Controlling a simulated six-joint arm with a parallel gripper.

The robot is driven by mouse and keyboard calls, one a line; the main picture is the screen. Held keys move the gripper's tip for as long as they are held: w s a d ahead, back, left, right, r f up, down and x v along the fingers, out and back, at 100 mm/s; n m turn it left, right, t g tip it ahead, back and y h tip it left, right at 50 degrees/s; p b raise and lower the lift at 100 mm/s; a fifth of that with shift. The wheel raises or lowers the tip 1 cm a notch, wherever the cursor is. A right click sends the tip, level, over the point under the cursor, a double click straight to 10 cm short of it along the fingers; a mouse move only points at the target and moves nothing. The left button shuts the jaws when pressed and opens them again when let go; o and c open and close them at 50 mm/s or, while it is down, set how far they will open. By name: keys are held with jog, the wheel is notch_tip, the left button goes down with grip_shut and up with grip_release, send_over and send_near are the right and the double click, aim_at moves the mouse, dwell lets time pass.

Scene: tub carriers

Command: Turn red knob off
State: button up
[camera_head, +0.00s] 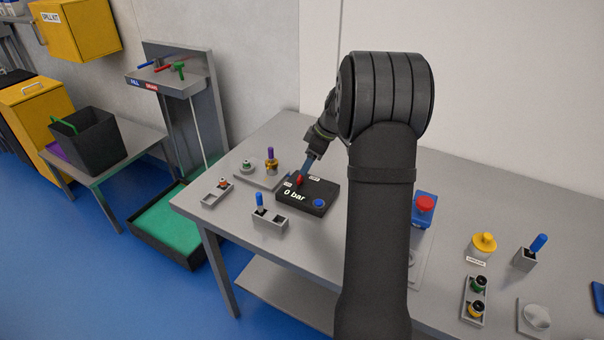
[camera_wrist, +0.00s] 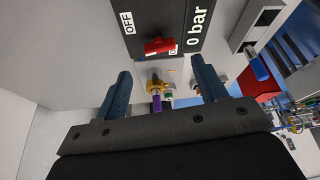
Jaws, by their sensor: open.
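The red knob (camera_head: 299,180) sits on a black panel (camera_head: 318,190) that reads "0 bar" and also has a blue button (camera_head: 319,203). In the wrist view the red knob (camera_wrist: 160,46) lies with its bar roughly across the picture. An OFF label (camera_wrist: 127,22) is to its upper left, and a second, partly hidden label is at its lower right. Which label the knob points to I cannot tell. My gripper (camera_wrist: 161,67) is open, its blue fingers apart, with the knob just beyond the fingertips. In the head view my gripper (camera_head: 305,173) is right at the knob; contact is unclear.
A purple-topped valve (camera_head: 270,160) stands close behind the panel. A blue-handled switch box (camera_head: 270,217) is in front of it. A red button on a blue box (camera_head: 424,205) is to the right, beside my arm. Several other controls stand farther right on the grey table (camera_head: 365,240).

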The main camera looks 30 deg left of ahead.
aim_at(302, 179)
jog(key=x, duration=0.6)
jog(key=shift+a+f, duration=0.1)
jog(key=shift+f, duration=0.1)
jog(key=shift+c, duration=0.3)
